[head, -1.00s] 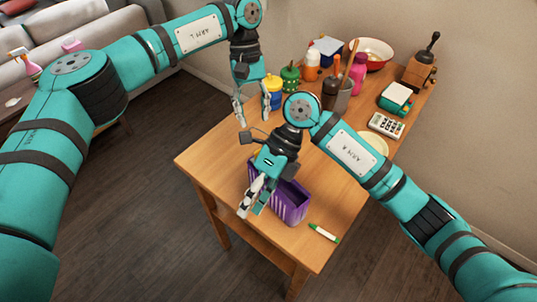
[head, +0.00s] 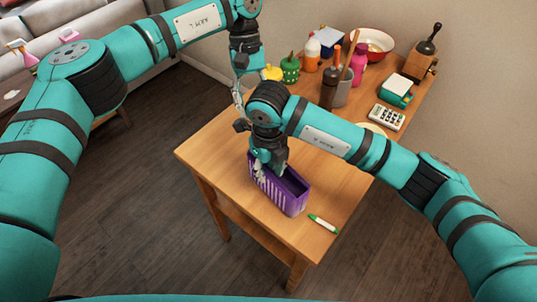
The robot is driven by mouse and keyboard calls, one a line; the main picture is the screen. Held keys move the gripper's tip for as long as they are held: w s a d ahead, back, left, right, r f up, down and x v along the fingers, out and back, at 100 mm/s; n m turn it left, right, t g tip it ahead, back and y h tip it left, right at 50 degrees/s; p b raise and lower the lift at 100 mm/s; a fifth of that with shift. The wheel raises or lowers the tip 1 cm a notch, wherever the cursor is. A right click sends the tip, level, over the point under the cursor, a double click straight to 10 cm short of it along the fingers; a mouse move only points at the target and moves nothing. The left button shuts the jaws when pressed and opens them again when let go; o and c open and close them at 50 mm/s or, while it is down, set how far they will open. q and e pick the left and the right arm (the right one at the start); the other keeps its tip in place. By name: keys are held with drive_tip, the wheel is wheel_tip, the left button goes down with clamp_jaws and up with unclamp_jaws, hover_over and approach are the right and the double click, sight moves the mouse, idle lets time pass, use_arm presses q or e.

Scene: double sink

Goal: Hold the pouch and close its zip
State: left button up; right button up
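The purple pouch (head: 296,204) with pale stripes stands on the wooden table near its front edge. Its top looks open, with a dark inside. My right gripper (head: 266,175) points down at the pouch's left end, overlapping its rim. Its fingertips are small and partly lost against the pouch, so I cannot tell whether they touch or grip it. My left gripper (head: 240,108) hangs above the table's back left edge, apart from the pouch and partly behind my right arm. Its fingers show nearly edge-on. I cannot make out the zip or its pull.
A green and white marker (head: 323,224) lies right of the pouch. The table's front left is clear.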

sight(269, 187)
wheel_tip(269, 187, down, 9)
drive_tip(key=shift+r, duration=0.1)
drive_tip(key=shift+c, duration=0.3)
clamp_jaws()
idle(0.5)
use_arm(q)
drive_tip(key=shift+a, duration=0.1)
drive_tip(key=shift+c, duration=0.8)
drive_tip(key=w+a+n, duration=0.1)
drive_tip(key=a, duration=0.1)
drive_tip(key=w+a+n+h, duration=0.1)
drive_tip(key=w+a+n, duration=0.2)
drive_tip(key=a+n, duration=0.1)
drive_tip(key=shift+w+t+h, duration=0.3)
drive_tip(key=shift+w+h, duration=0.05)
drive_tip(key=shift+h, duration=0.05)
clamp_jaws()
use_arm(e)
drive_tip(key=shift+a, duration=0.1)
use_arm(q)
drive_tip(key=shift+w+a, duration=0.1)
drive_tip(key=shift+a, duration=0.1)
